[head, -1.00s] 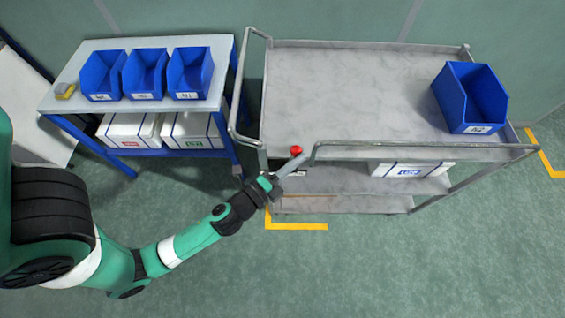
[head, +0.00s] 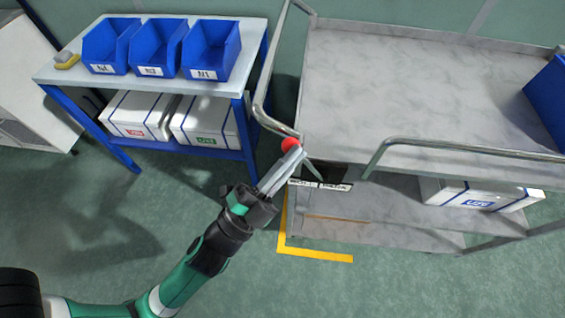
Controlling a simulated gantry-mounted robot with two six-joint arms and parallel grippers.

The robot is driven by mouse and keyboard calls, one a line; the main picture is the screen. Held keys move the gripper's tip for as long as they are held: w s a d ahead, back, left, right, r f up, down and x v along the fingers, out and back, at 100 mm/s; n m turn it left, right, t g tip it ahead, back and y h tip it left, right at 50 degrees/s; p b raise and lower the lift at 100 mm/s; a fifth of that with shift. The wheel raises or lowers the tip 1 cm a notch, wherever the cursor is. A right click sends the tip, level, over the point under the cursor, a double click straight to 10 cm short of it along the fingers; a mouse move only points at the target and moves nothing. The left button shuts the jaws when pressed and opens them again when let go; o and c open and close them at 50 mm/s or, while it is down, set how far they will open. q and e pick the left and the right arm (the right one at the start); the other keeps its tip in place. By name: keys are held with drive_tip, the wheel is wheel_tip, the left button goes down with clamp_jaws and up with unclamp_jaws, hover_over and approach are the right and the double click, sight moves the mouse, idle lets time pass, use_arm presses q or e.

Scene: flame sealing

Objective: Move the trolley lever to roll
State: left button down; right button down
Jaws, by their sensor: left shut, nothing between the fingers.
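The trolley (head: 400,75) stands at the right, with a grey top and metal rails. Its lever has a red ball knob (head: 290,145) at the trolley's near left corner, and the thin grey stem slants down right to a dark slot. Two small white labels (head: 320,185) sit below the slot; their words are too small to read surely. My left gripper (head: 297,155) comes up from below with its fingers shut and empty. Its fingertips are at the knob and partly cover it; I cannot tell if they touch. My right gripper is not in view.
A side table (head: 185,85) at the left carries blue bins (head: 158,48) and a yellow-grey item (head: 67,60), with white boxes (head: 140,115) below. A blue bin (head: 550,95) is on the trolley top. A yellow floor line (head: 315,254) edges the trolley. The floor in front is clear.

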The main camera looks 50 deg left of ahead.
use_arm(q)
drive_tip(key=shift+s+a, duration=0.1)
drive_tip(key=shift+a, duration=0.05)
idle(0.5)
drive_tip(key=s+d+f+b, duration=0.2)
drive_tip(key=s+d, duration=0.1)
drive_tip(key=s, duration=0.5)
drive_tip(key=shift+s+d+f, duration=0.2)
drive_tip(key=shift+s+d, duration=0.05)
idle(0.5)
